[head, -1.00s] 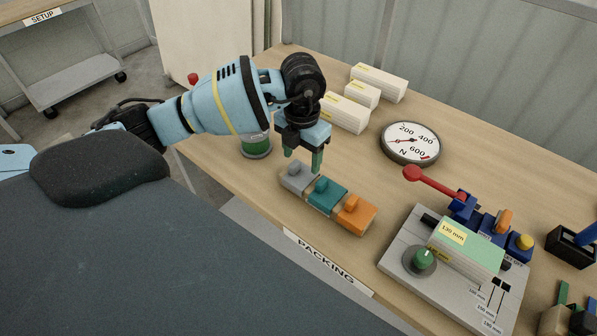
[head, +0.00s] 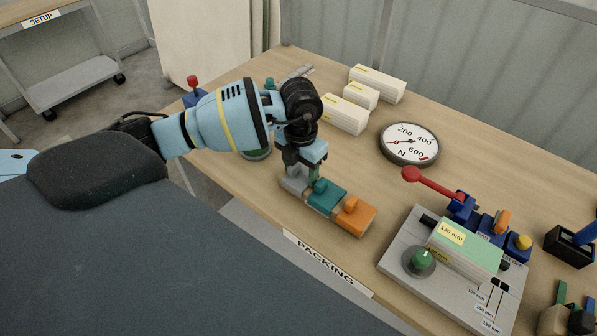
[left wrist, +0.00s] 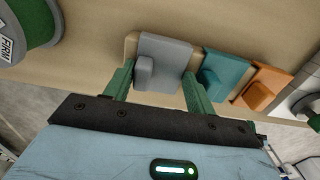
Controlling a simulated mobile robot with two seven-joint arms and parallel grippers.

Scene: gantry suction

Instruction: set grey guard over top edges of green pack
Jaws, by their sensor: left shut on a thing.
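The grey guard (head: 293,184) is the leftmost of three coloured guards in a row near the table's front edge. It also shows in the left wrist view (left wrist: 165,62), with a raised grip block. My left gripper (head: 302,176) points down and is shut on the grey guard; its green fingers (left wrist: 158,88) lie on either side of it. The guard is still in the row. The green pack (head: 468,246), a box with a green top and a 130 mm label, lies in a grey fixture at the right. My right gripper is not in view.
A teal guard (head: 327,196) and an orange guard (head: 354,215) sit close beside the grey one. The fixture (head: 408,284) has a red-handled lever (head: 430,183). A round gauge (head: 409,144) and white boxes (head: 346,114) stand behind. Bare table lies between guards and fixture.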

